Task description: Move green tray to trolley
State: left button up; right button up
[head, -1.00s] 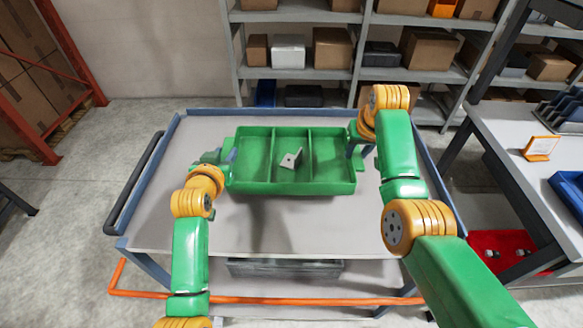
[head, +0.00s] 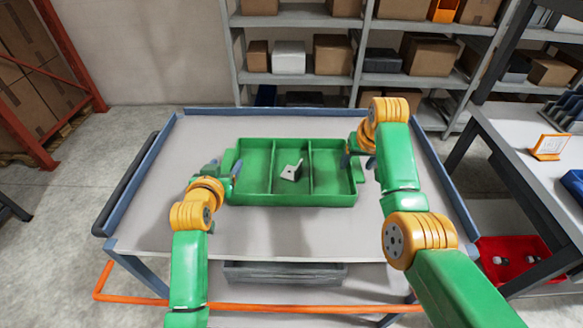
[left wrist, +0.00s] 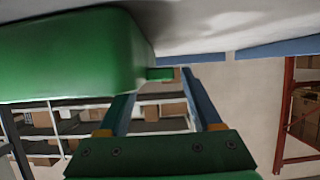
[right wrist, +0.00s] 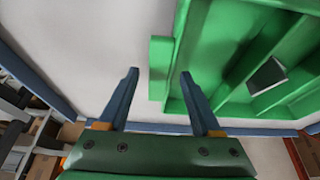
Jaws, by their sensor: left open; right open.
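The green tray (head: 290,199), with three compartments and a small handle at each end, appears to rest on the grey trolley top (head: 270,235). A small grey metal bracket (head: 290,174) is in its middle compartment. My left gripper (head: 226,170) is open at the tray's left end; the left wrist view shows a green handle (left wrist: 160,74) between its spread fingertips. My right gripper (head: 358,161) is open at the right end; in the right wrist view the handle (right wrist: 160,66) lies between and just beyond its fingertips. Neither gripper is closed on a handle.
The trolley has a raised blue rim (head: 290,111), with bare deck around the tray. Shelves with boxes (head: 332,55) stand behind. A workbench (head: 510,130) with an orange-framed stand (head: 549,147) is at right. A grey crate (head: 285,272) is on the trolley's lower shelf.

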pick_arm(q)
jog(key=v, duration=1.1)
jog(key=shift+s+r, duration=0.15)
jog(key=shift+s, duration=0.15)
pick_arm(e)
jog(key=shift+s+r, duration=0.1)
jog(key=shift+r, duration=0.05)
jog(key=v, duration=0.7)
jog(key=shift+s+r, duration=0.15)
jog(key=shift+r, duration=0.05)
